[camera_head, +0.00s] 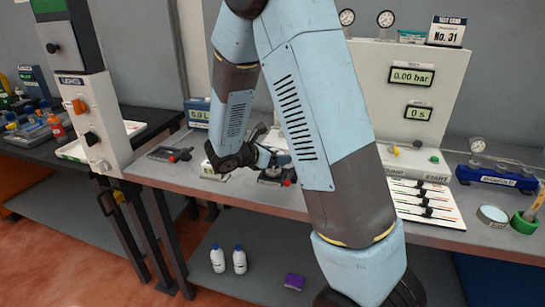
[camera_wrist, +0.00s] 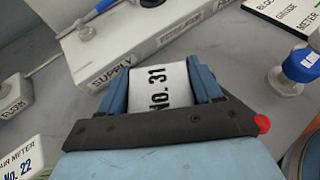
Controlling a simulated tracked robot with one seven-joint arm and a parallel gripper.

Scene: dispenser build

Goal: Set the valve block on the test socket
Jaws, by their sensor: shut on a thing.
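My gripper (camera_wrist: 160,80) has its two blue fingers on either side of a white block marked No. 31 (camera_wrist: 168,92); I take this to be the valve block. Its underside is hidden, so I cannot tell whether it touches anything below. In the head view my gripper (camera_head: 275,159) is low over the bench, right by a dark fixture with a red knob (camera_head: 271,179). I cannot tell for sure whether this is the test socket. In the wrist view, a red knob (camera_wrist: 262,123) shows just right of the gripper.
A white housing marked SUPPLY (camera_wrist: 110,72) lies close beyond the gripper in the wrist view. A blue-topped knob (camera_wrist: 301,66) stands at right. A second dark fixture (camera_head: 171,154) is at left on the bench. The test panel (camera_head: 375,70) stands behind; my arm hides part of the bench.

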